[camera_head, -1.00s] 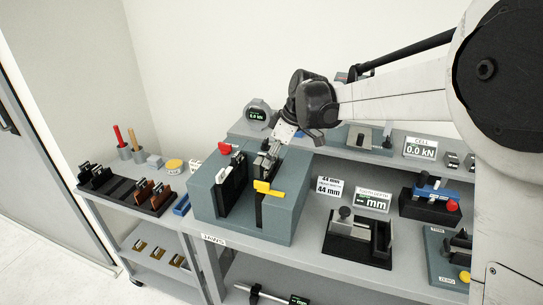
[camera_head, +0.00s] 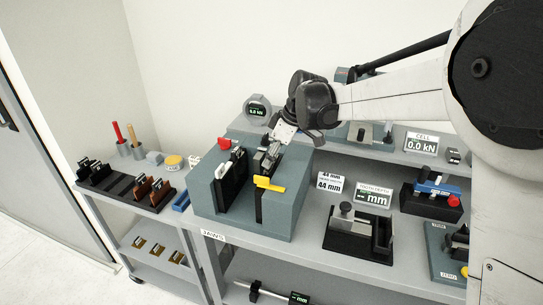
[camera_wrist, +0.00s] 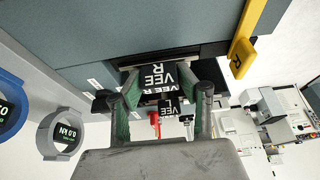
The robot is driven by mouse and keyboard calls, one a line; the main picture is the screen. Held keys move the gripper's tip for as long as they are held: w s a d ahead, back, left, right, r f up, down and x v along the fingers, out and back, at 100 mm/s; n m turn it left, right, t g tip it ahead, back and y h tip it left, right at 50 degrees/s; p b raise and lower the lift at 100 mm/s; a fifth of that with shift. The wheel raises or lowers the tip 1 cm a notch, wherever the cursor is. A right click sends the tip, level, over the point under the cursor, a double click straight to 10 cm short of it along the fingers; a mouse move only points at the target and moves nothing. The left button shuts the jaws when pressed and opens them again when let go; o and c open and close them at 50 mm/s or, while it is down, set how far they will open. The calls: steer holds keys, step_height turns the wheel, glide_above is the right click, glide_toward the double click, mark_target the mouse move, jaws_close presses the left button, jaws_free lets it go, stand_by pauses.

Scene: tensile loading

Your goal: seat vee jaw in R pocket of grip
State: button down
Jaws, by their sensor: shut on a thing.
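The grip is a large grey-blue block (camera_head: 282,212) on the bench, with two dark slots open at the front. A dark jaw (camera_head: 230,178) stands in the left slot. My gripper (camera_wrist: 162,100) is shut on the vee jaw (camera_wrist: 157,78), whose black faces read "VEE R"; a green-lined finger is on each side. In the head view the vee jaw (camera_head: 269,155) is at the rear top of the right pocket (camera_head: 260,205), behind the yellow lever (camera_head: 268,184). How far it is inside the pocket cannot be told.
A red knob (camera_head: 224,143) sits on the grip's left rear. A round gauge (camera_head: 257,108) stands behind it. A jaw rack (camera_head: 125,188) is on the left cart. A black fixture (camera_head: 358,236) and small displays stand to the right. The yellow lever (camera_wrist: 241,60) is close to the right finger.

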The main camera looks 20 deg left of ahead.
steer(key=shift+f, duration=0.4)
steer(key=c, duration=1.1)
jaws_free()
steer(key=v, duration=1.2)
